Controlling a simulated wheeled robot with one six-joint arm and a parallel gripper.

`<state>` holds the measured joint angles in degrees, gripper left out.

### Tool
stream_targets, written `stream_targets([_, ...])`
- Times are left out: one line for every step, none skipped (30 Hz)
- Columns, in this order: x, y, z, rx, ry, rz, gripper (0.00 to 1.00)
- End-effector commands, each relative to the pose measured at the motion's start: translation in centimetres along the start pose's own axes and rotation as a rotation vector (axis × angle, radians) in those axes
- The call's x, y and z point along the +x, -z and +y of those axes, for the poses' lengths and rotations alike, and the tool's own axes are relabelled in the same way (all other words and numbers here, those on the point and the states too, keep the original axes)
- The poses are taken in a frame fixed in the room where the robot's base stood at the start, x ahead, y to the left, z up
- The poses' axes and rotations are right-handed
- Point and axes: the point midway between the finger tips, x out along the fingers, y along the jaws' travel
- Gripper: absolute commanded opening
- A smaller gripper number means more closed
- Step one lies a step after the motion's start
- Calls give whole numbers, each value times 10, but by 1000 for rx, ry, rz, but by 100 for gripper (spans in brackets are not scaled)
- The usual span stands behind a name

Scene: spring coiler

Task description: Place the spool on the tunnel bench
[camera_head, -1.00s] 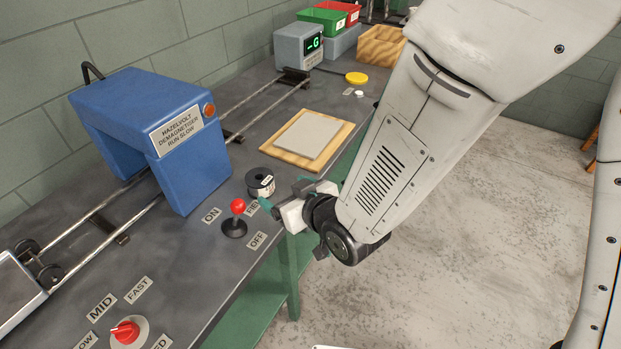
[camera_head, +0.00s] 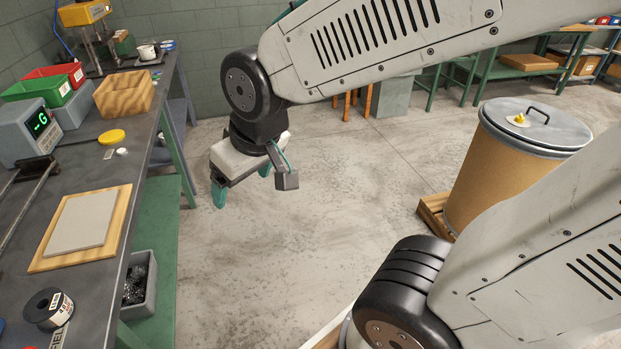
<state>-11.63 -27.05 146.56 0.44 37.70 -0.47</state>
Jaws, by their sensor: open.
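The spool (camera_head: 49,307) is a small dark reel with a white label. It stands on the grey top of the tunnel bench (camera_head: 95,258), at the lower left near the bench's front edge. My gripper (camera_head: 241,190) hangs over the open floor to the right of the bench, fingers pointing down. Its green-tipped fingers are apart with nothing between them. The gripper is clear of the spool, which stands lower and to the left. The blue tunnel is out of view now.
A wooden board with a grey plate (camera_head: 84,221) lies behind the spool. A grey bin (camera_head: 140,285) sits below the bench. A lidded drum (camera_head: 500,165) stands right; the middle floor is clear.

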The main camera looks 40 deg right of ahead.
Motion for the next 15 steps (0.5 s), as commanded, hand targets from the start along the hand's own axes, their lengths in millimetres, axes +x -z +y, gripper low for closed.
stream_targets([-21,-18,15,47,-20,-42,82])
stream_targets([-32,-30,21,69,-28,-75,82])
stream_targets([-44,-45,28,97,-38,-115,82])
stream_targets([-53,-56,31,116,-43,-142,82])
stream_targets([-60,-66,34,133,-48,-168,82])
stream_targets([-69,-77,36,153,-52,-198,82])
stream_targets([-75,-84,38,165,-55,-217,82])
stream_targets([-80,-91,39,176,-57,-233,82])
stream_targets([-84,-98,39,187,-58,-251,82])
stream_targets([-87,-101,39,193,-59,-261,82])
stream_targets([-89,-104,39,198,-60,-270,82])
stream_targets([-91,-107,39,202,-60,-277,82])
stream_targets([-92,-108,39,203,-60,-280,82])
stream_targets([-92,-108,39,204,-60,-283,82])
stream_targets([-92,-108,39,204,-60,-284,82])
